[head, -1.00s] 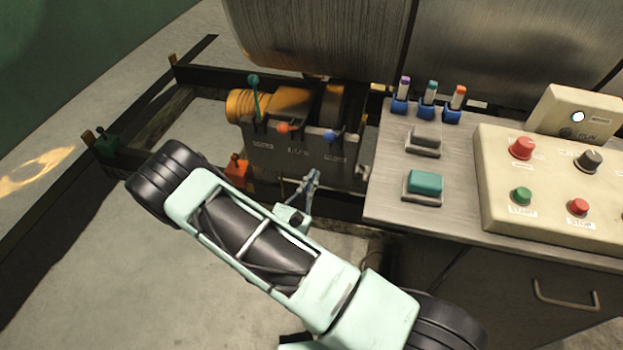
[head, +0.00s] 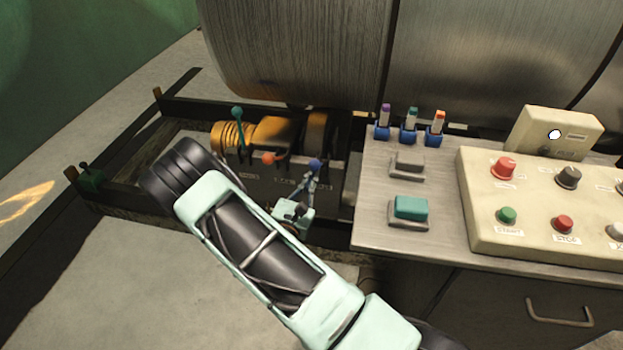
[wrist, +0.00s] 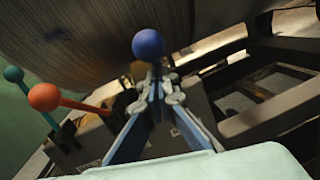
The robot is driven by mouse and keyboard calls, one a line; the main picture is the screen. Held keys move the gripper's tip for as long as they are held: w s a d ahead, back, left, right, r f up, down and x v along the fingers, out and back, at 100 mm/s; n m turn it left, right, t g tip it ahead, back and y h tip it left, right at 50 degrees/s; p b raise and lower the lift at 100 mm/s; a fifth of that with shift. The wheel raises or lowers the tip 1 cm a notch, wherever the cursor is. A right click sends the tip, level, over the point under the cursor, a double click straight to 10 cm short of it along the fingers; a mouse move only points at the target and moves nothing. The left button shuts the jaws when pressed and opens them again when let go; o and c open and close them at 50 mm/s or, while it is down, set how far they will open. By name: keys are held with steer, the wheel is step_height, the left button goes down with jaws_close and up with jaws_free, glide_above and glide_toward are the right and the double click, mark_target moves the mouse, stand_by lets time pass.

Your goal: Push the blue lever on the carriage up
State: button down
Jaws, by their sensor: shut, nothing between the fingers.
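The blue lever (head: 314,164) is the rightmost of the levers on the dark carriage (head: 262,186). In the wrist view its round blue knob (wrist: 148,44) shows just past the fingertips. My gripper (head: 309,182) is shut and empty, close below the knob in the head view. In the wrist view its fingertips (wrist: 156,84) meet just under the knob and hide the lever's shaft. I cannot tell whether they touch it.
An orange lever (head: 268,158) and an upright teal lever (head: 238,113) stand left of the blue one. A large drum (head: 300,50) is behind. A metal console (head: 365,225) with buttons stands close on the right.

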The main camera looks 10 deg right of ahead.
mark_target(313, 167)
steer(key=shift+r, duration=0.15)
steer(key=shift+w+d+r+g+p, duration=0.15)
steer(key=shift+r+g+p, duration=0.15)
steer(key=shift+p, duration=0.55)
steer(key=shift+r, duration=0.1)
steer(key=r+p, duration=0.1)
steer(key=p, duration=0.2)
steer(key=shift+w+d+r+g+y, duration=0.1)
steer(key=shift+w+r+g+y, duration=0.2)
steer(key=shift+w+r+g, duration=0.1)
steer(key=w+r+g+y+p, duration=0.1)
steer(key=p, duration=0.2)
steer(key=w+d+r+g+p, duration=0.1)
steer(key=w+r+g+p, duration=0.1)
steer(key=p, duration=0.1)
steer(key=w+d+r+g+y+p, duration=0.1)
steer(key=w+g+p, duration=0.1)
steer(key=p, duration=0.1)
steer(key=shift+r+n+y+p, duration=0.2)
steer(key=shift+n+y+p, duration=0.1)
steer(key=shift+n+p, duration=0.1)
steer(key=shift+w+d+r+g+y+p, duration=0.1)
steer(key=shift+w+d+g+y+p, duration=0.1)
steer(key=shift+w+g, duration=0.2)
steer(key=shift+w+d+g+y+p, duration=0.15)
steer(key=shift+w+g+y, duration=0.05)
steer(key=shift+w+g, duration=0.2)
steer(key=shift+w+d+r, duration=0.15)
steer(key=shift+w+d, duration=0.1)
steer(key=shift+w, duration=0.3)
